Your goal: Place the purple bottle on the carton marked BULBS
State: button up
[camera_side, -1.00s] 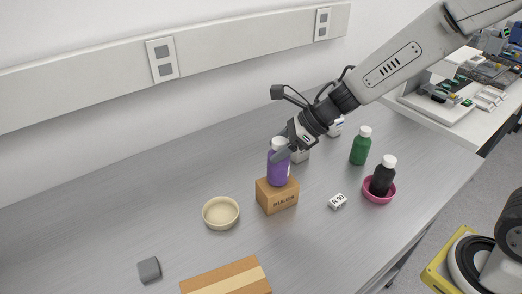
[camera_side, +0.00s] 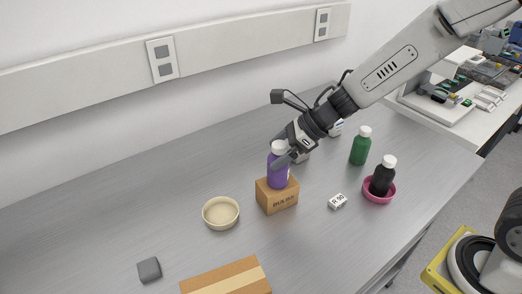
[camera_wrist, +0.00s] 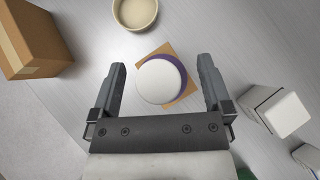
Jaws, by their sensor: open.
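The purple bottle (camera_side: 278,169) with a white cap stands upright on the small carton marked BULBS (camera_side: 277,196). In the wrist view the bottle's white cap (camera_wrist: 160,80) lies between my two fingers, with the carton's corners (camera_wrist: 184,94) showing around it. My gripper (camera_side: 284,152) is at the height of the bottle's cap. In the wrist view my gripper (camera_wrist: 163,85) is open, with a gap between each finger and the cap. The bottle's base is hidden in the wrist view.
A cream bowl (camera_side: 221,213) is left of the carton. A black bottle (camera_side: 382,177) stands in a pink bowl (camera_side: 379,196). A green bottle (camera_side: 360,147), a small R 90 box (camera_side: 337,201), a grey block (camera_side: 149,269) and a larger carton (camera_side: 228,277) are also on the table.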

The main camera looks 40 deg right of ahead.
jog(key=v, duration=1.2)
dwell(0.7)
jog(key=w+d+f+m+t+h, duration=0.1)
jog(key=d+f+m+t+h, duration=0.15)
jog(key=m, duration=1.25)
jog(key=d+f+m+t+h, duration=0.1)
jog(key=d+f+m+h, duration=0.25)
jog(key=m, duration=1.15)
jog(key=s+f+m+g+h, duration=0.1)
jog(key=s+f+m+g, duration=0.5)
jog(key=s+m, duration=0.4)
jog(key=m, duration=0.6)
jog(key=shift+s+a+m, duration=0.2)
jog(key=shift+s+m, duration=0.15)
jog(key=shift+m, duration=0.05)
